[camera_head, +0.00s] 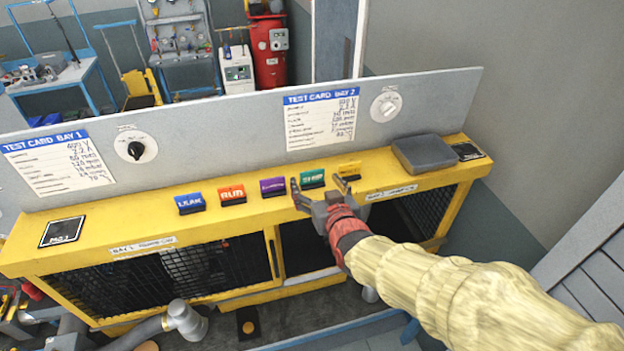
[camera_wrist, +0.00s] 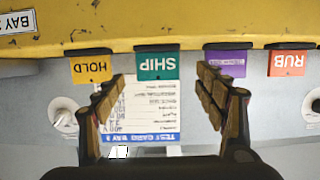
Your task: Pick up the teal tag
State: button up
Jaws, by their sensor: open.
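The teal tag (camera_head: 312,179) stands on the yellow bench top in a row of coloured tags. In the wrist view the teal tag (camera_wrist: 158,65) reads SHIP and shows upside down relative to the bench. My gripper (camera_head: 316,188) is open and empty, its two fingers spread to either side of the tag as seen in the head view. In the wrist view my gripper (camera_wrist: 160,82) has the tag centred just beyond the gap between its fingertips. Whether the fingers are level with the tag is hard to tell.
A purple tag (camera_head: 272,187) stands to its left, then red (camera_head: 231,194) and blue (camera_head: 189,203) tags. A yellow HOLD tag (camera_wrist: 91,69) stands on its other side. A grey panel (camera_head: 240,125) rises behind. A grey box (camera_head: 424,153) sits at the right end.

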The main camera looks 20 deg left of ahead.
aim_at(313, 177)
jog(key=shift+w+a+f, duration=0.15)
jog(key=shift+w+f, duration=0.1)
jog(key=shift+w, duration=0.35)
jog(key=shift+f+p+x, duration=0.1)
jog(key=shift+p+x, duration=0.4)
jog(key=shift+x, duration=0.6)
jog(key=shift+f+p+x, duration=0.15)
jog(key=shift+p+x, duration=0.3)
jog(key=shift+x, duration=0.6)
jog(key=shift+c, duration=0.4)
jog(key=c, duration=1.1)
jog(key=shift+c, duration=0.5)
